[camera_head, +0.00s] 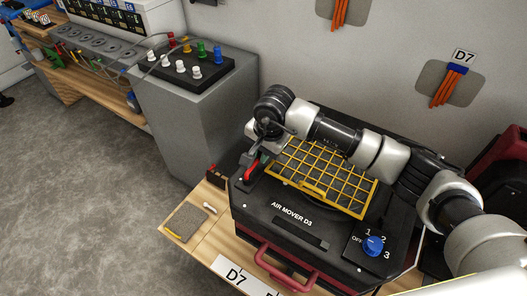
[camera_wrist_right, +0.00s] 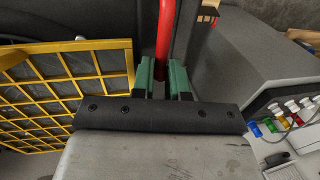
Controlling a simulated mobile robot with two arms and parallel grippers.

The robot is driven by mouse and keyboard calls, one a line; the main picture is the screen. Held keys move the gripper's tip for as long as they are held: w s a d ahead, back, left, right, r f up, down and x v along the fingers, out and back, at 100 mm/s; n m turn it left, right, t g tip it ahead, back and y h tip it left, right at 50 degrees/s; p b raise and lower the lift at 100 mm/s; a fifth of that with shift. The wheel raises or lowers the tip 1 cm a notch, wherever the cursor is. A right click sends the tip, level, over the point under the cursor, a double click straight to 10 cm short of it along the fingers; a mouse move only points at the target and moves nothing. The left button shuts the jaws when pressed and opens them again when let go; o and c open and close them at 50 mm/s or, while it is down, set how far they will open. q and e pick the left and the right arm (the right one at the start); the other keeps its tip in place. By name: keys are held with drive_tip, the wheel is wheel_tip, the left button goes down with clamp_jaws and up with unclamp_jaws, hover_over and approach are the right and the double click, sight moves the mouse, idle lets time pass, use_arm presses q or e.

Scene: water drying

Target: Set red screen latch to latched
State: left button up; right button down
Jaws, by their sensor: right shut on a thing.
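The red screen latch (camera_head: 251,174) is a slim red lever at the left end of the black air mover D3 (camera_head: 262,205), beside the yellow screen (camera_head: 312,189). My right gripper (camera_head: 257,166) reaches down over it. In the right wrist view, the latch (camera_wrist_right: 164,32) is a red bar running down between the green fingertips of my right gripper (camera_wrist_right: 162,72), which are shut on it. The yellow screen (camera_wrist_right: 130,62) lies to the left there. The latch's lower end is hidden between the fingers. My left gripper is not in view.
A blue dial (camera_head: 373,246) marked OFF, 1, 2, 3 sits at the mover's right front. A dark red handle (camera_head: 285,272) runs along its front. A grey cabinet (camera_head: 203,120) with coloured knobs stands behind left. A grey pad (camera_head: 187,223) lies on the wooden bench at left.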

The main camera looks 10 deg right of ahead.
drive_tip(key=c, duration=1.1)
unclamp_jaws()
drive_tip(key=r, duration=0.3)
drive_tip(key=s+d+r+b, duration=0.1)
drive_tip(key=r, duration=0.6)
drive_tip(key=shift+s+d+r+b, duration=0.2)
drive_tip(key=shift+d+r+b, duration=0.1)
drive_tip(key=shift+b, duration=0.05)
